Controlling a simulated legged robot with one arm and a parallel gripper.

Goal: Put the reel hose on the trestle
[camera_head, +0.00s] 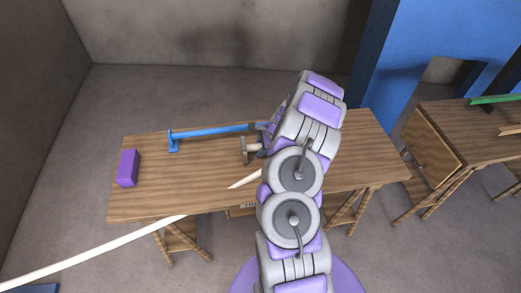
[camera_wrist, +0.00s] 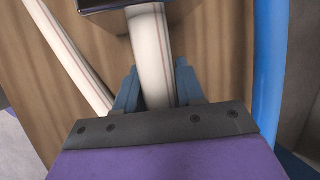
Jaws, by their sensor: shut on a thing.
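The reel hose shows in the wrist view as a cream hose (camera_wrist: 149,55) with thin reddish lines. It lies between the two blue fingers of my gripper (camera_wrist: 156,88), which is shut on it. Its upper end goes into a dark-edged part at the top. In the head view my arm hides most of the gripper; a reel-like part (camera_head: 246,150) shows beside it above the wooden trestle table (camera_head: 205,180). A cream length (camera_head: 245,180) shows over the tabletop, and another (camera_head: 90,246) runs to the lower left. The join between them is not visible.
A blue bar (camera_head: 210,132) on an upright foot lies along the table's back. A purple block (camera_head: 128,168) stands at the left end. The front left tabletop is clear. A second wooden table (camera_head: 455,125) and a blue structure (camera_head: 400,50) stand at right.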

